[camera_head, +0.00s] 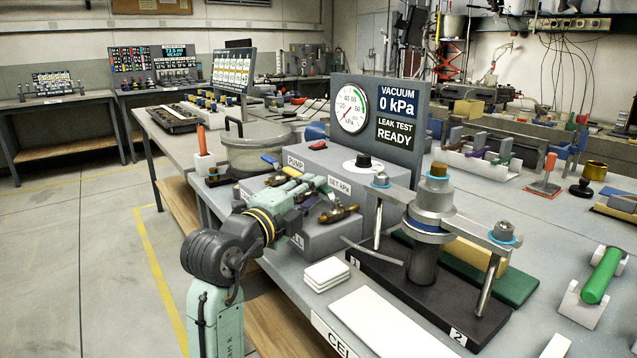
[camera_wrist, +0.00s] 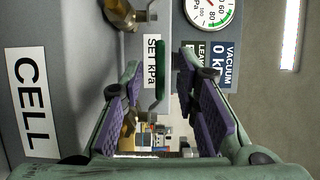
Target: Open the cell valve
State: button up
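The wrist view shows a valve lever with a green grip (camera_wrist: 160,70) and a bare metal stem. The stem leads down towards a brass body (camera_wrist: 130,122), partly hidden behind a finger. A white CELL label (camera_wrist: 28,95) is on the grey box face to the left. My gripper (camera_wrist: 158,60) is open, its purple-padded fingers on either side of the green grip in the picture. I cannot tell whether either pad touches it. In the head view my gripper (camera_head: 322,192) is at the front of the grey pump box (camera_head: 330,232), hiding part of the valves.
Another brass valve (camera_head: 340,212) is close to my gripper. The gauge panel (camera_head: 378,112) reads 0 kPa and READY. The cell assembly (camera_head: 432,205) with clamp posts stands to the right, white pads (camera_head: 326,274) in front.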

jog(key=shift+x, duration=1.8)
jog(key=shift+c, duration=0.5)
grip_shut()
